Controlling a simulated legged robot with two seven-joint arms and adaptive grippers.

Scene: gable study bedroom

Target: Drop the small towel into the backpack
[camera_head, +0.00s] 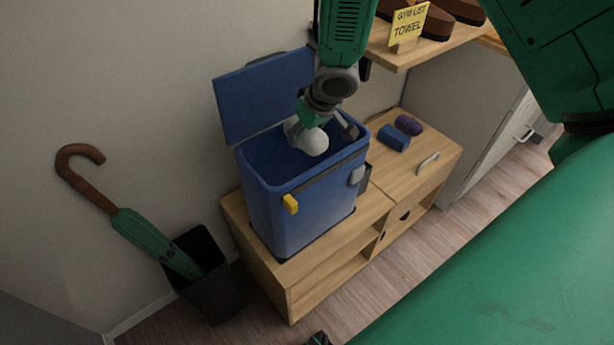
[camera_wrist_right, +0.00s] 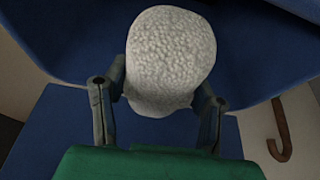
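The blue backpack (camera_head: 305,215) stands upright on the low wooden cabinet, its lid (camera_head: 262,95) raised against the wall and its top open. The small white towel (camera_head: 312,143) is a rolled, bumpy bundle at the backpack's mouth. My right gripper (camera_head: 318,124) comes down from above and holds the towel at the opening. In the right wrist view the towel (camera_wrist_right: 170,62) sits between the two fingers, which press on its sides near its lower end, with blue fabric around it. My left gripper is not clearly in view.
The wooden cabinet (camera_head: 415,180) carries a blue block (camera_head: 394,138) and a purple roll (camera_head: 408,124) right of the backpack. A shelf above holds brown shoes and a yellow sign (camera_head: 408,22). A green umbrella (camera_head: 150,240) leans in a black bin (camera_head: 213,290) at left.

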